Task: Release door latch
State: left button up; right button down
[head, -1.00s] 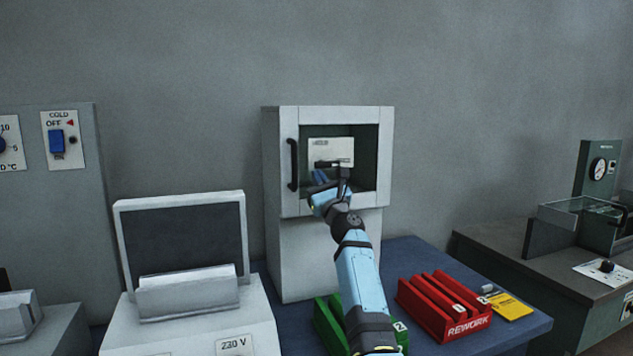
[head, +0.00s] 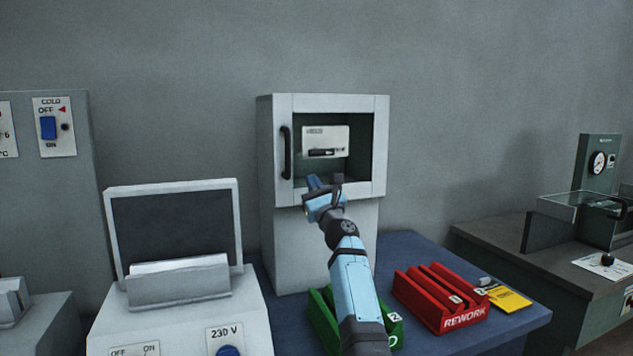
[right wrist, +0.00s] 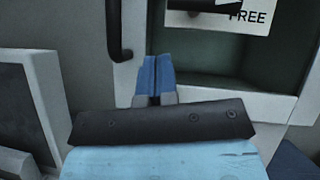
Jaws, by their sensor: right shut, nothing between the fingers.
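A pale grey cabinet (head: 325,250) stands against the wall, with a framed front and a black vertical handle (head: 287,153) at its left. The handle also shows in the right wrist view (right wrist: 114,30). Through the opening, a white plate (head: 338,135) with a dark latch bar (head: 325,153) shows; in the right wrist view the plate (right wrist: 243,16) reads "FREE". My right gripper (head: 312,184) is in front of the frame's lower edge, below the plate and right of the handle. In the right wrist view its blue fingers (right wrist: 157,75) are together and empty. My left gripper is out of view.
A white machine (head: 180,290) with a dark screen stands at left. A green rack (head: 320,318) and a red REWORK rack (head: 440,298) sit on the blue bench, beside a yellow card (head: 508,298). A dark bench (head: 545,260) with instruments stands at right.

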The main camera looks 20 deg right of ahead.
pick_arm(q)
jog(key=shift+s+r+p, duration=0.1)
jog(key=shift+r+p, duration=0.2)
jog(key=shift+p, duration=0.2)
pick_arm(e)
jog(key=a+v, duration=0.1)
jog(key=v, duration=0.8)
jog(key=shift+s, duration=0.3)
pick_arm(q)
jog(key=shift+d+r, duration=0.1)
pick_arm(e)
jog(key=shift+f, duration=0.1)
jog(key=shift+f, duration=0.1)
